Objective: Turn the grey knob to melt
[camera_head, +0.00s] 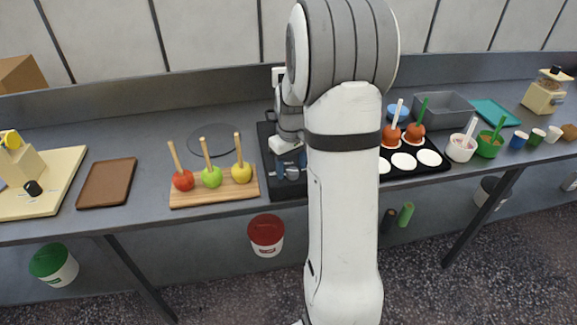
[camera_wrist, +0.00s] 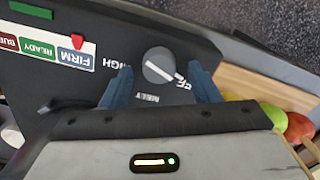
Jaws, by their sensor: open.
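The grey knob (camera_wrist: 158,66) is round with a white pointer line and sits on a black panel (camera_wrist: 90,75) in the wrist view. Its line points toward the OFF mark; MELT and HIGH are printed at other places around it. My gripper (camera_wrist: 161,71) is open, its two blue fingers showing on either side of the knob. I cannot tell whether they touch it. In the head view my gripper (camera_head: 292,168) is over the front of the black cooker (camera_head: 273,150), and the knob is hidden there.
A wooden board (camera_head: 214,198) with apples on sticks stands just left of the cooker. A black tray (camera_head: 437,170) with white rounds is on the right, partly behind my arm. The panel also bears a red pointer (camera_wrist: 78,41) at FIRM.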

